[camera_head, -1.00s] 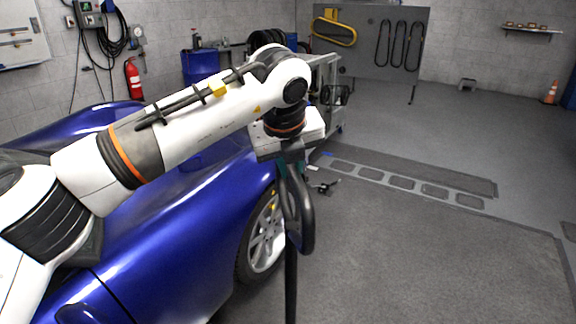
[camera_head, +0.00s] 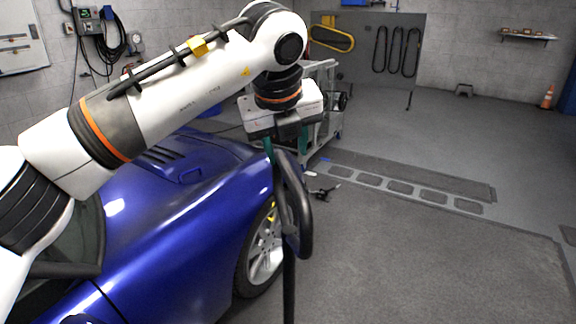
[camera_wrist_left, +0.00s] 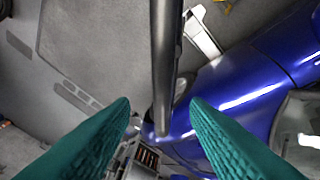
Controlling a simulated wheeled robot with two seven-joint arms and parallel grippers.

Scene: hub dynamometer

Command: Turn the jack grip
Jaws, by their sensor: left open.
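The jack grip (camera_head: 305,215) is a dark looped handle on an upright black pole, beside the blue car's front wheel. My left gripper (camera_head: 286,148) has teal fingers pointing down at the top of the loop. In the left wrist view, a long dark bar (camera_wrist_left: 165,60), which looks like the jack handle, runs down between the open teal fingers (camera_wrist_left: 160,106). There are gaps on both sides of it, and the fingers are not closed on it. The jack's lower end is not clearly seen. My right gripper is not in view.
The blue car (camera_head: 190,230) stands close on the left, its wheel (camera_head: 265,245) behind the pole. A grey cart (camera_head: 325,120) stands behind the gripper. A floor grating (camera_head: 400,187) lies to the right.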

